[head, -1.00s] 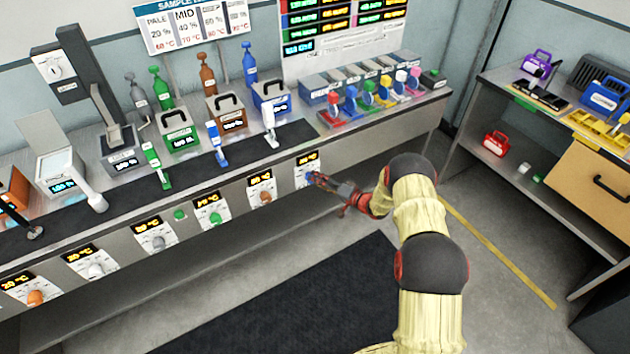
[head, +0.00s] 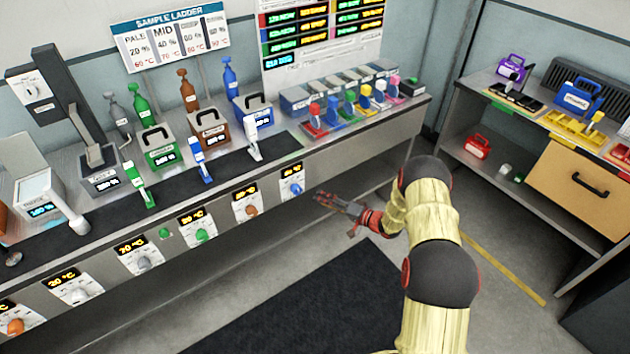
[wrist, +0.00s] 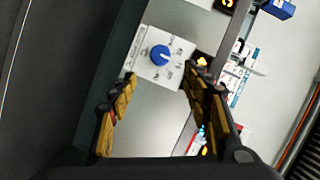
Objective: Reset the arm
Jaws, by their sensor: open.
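My gripper (head: 338,203) is in front of the bench's front panel, to the right of the blue temperature knob (head: 296,190) and apart from it. In the wrist view my gripper (wrist: 155,95) has its two fingers spread wide with nothing between them. The blue knob shows beyond the fingertips on its white dial plate in the wrist view (wrist: 160,55). My arm reaches in from the lower right of the head view.
Colored dip modules (head: 350,103) stand on the bench (head: 290,143). A side shelf (head: 470,107) stands at right. Floor between is clear.

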